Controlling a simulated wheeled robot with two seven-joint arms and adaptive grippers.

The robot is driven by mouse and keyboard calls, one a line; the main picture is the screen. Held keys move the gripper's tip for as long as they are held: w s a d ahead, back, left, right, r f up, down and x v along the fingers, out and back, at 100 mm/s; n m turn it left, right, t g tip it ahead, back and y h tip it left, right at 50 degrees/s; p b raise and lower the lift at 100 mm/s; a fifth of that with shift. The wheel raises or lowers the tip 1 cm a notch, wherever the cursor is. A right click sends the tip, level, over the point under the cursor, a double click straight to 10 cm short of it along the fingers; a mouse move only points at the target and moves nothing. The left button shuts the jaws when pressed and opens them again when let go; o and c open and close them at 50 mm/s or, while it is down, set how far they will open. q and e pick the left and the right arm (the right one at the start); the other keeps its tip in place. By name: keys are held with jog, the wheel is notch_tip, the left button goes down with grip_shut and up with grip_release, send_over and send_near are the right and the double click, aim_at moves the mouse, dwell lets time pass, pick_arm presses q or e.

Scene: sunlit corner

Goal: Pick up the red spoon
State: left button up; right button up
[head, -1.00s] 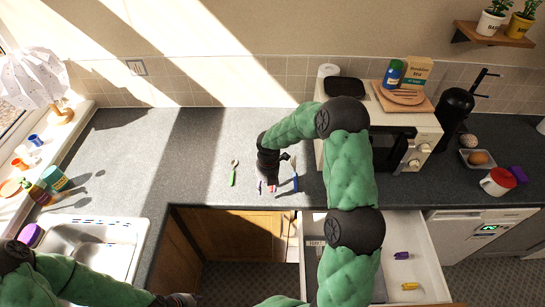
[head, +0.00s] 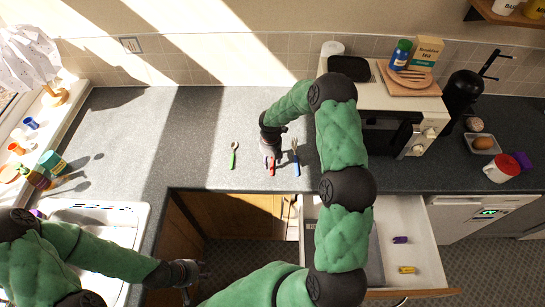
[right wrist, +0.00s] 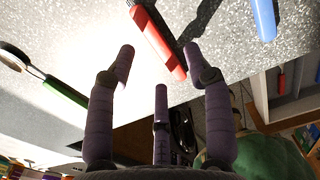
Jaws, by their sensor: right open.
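The red-handled utensil (head: 271,165), by its colour the red spoon, lies on the grey counter near its front edge. Its head is hidden under my right gripper (head: 273,148) in the head view. In the right wrist view its red handle (right wrist: 156,40) runs between the spread fingertips of my right gripper (right wrist: 158,58). The fingers are open and hold nothing; I cannot tell whether they touch it. My left gripper (head: 190,274) is low in the head view, in front of the counter, away from the spoon; its finger opening is unclear.
A green-handled spoon (head: 233,158) lies left of the red one and a blue-handled fork (head: 296,160) close on its right. A microwave (head: 388,130) stands to the right. An open drawer (head: 412,232) juts out below.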

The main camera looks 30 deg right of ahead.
notch_tip(320, 180, down, 2)
jog(key=shift+w+d+f, duration=0.15)
jog(key=shift+f, duration=0.1)
grip_shut()
jog(key=shift+r, duration=0.15)
